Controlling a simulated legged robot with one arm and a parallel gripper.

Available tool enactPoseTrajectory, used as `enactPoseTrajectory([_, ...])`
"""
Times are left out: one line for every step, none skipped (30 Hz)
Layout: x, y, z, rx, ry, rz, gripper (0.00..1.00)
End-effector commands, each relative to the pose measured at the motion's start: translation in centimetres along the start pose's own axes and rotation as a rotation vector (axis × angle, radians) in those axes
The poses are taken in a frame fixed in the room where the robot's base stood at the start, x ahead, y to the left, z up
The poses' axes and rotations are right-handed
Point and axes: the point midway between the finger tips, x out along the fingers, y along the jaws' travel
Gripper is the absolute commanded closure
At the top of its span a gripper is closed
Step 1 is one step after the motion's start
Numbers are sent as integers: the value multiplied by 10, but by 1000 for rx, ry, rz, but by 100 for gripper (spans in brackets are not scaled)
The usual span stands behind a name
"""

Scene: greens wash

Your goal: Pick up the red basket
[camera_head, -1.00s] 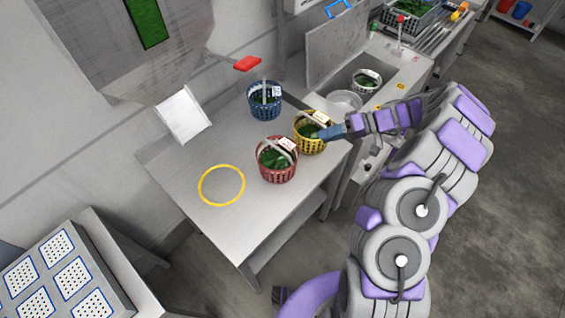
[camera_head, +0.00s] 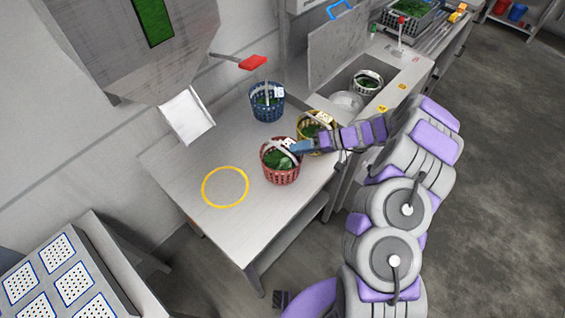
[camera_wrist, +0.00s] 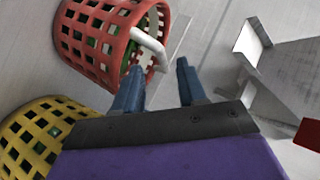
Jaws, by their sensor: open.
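The red basket (camera_head: 281,168) stands upright on the grey table, with leafy greens inside and a pale handle arched over it. It also shows in the wrist view (camera_wrist: 92,47) at the upper left, with its white handle (camera_wrist: 149,48) just beyond the left fingertip. My gripper (camera_head: 301,147) is by the upper right side of the red basket. In the wrist view my gripper (camera_wrist: 158,80) is open, with nothing between its fingers. Whether a finger touches the handle, I cannot tell.
A yellow basket (camera_wrist: 32,135) is close behind the red one, partly hidden by my arm in the head view. A blue basket (camera_head: 267,108) stands farther back. A yellow ring (camera_head: 225,187) marks bare table (camera_head: 245,222) on the left. A white chute (camera_head: 186,117) hangs over the back edge.

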Motion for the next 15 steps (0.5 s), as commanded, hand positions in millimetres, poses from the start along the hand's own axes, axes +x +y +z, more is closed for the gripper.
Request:
enactPoseTrajectory([2,0,0,0,0,0,59])
enactPoseTrajectory([3,0,0,0,0,0,59])
enactPoseTrajectory([4,1,0,0,1,-1,59])
enactPoseTrajectory([5,1,0,0,1,-2,59])
enactPoseTrajectory([8,1,0,0,1,-3,59])
enactPoseTrajectory([13,1,1,0,0,-2,59])
enactPoseTrajectory([17,2,1,0,-1,-3,59])
enactPoseTrajectory([21,2,1,0,0,-3,59])
enactPoseTrajectory([26,2,1,0,0,-4,59])
enactPoseTrajectory([30,2,2,0,1,-4,59])
enactPoseTrajectory([34,2,1,1,2,-5,59])
enactPoseTrajectory([39,1,1,1,2,-6,59])
enactPoseTrajectory([43,1,1,2,1,-6,59])
enactPoseTrajectory([46,1,1,2,1,-6,59])
enactPoseTrajectory([50,0,1,2,1,-6,59])
